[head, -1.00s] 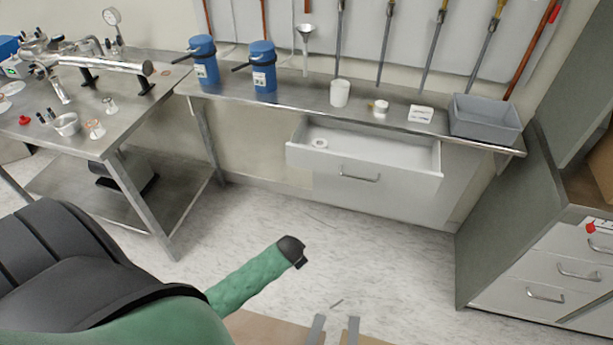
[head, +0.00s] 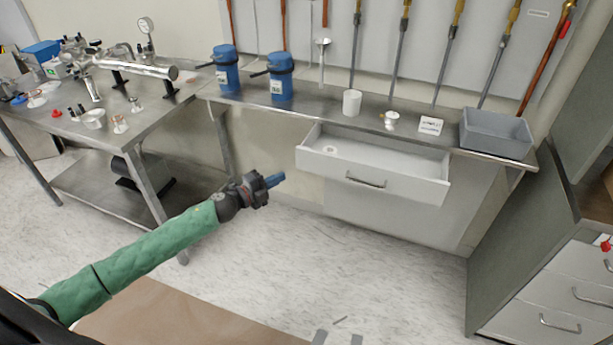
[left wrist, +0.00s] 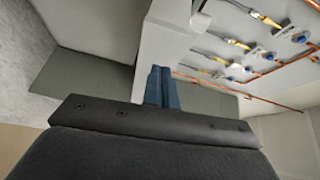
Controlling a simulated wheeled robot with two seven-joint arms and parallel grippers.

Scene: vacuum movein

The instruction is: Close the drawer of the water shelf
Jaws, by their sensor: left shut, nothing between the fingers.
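The white drawer (head: 388,183) of the water shelf (head: 330,108) is pulled open under the steel top, in the head view. It has a metal bar handle (head: 365,180) on its front and a small white round item (head: 329,150) inside. My left gripper (head: 275,180) is shut and empty, its blue fingers held in the air to the left of the drawer front, apart from it. The shut fingers also show in the left wrist view (left wrist: 161,88). My right gripper is not in view.
Two blue canisters (head: 281,78), a white cup (head: 352,102) and a grey bin (head: 496,136) stand on the shelf top. A steel table (head: 140,108) with metal apparatus stands at the left. A grey cabinet (head: 520,235) stands at the right.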

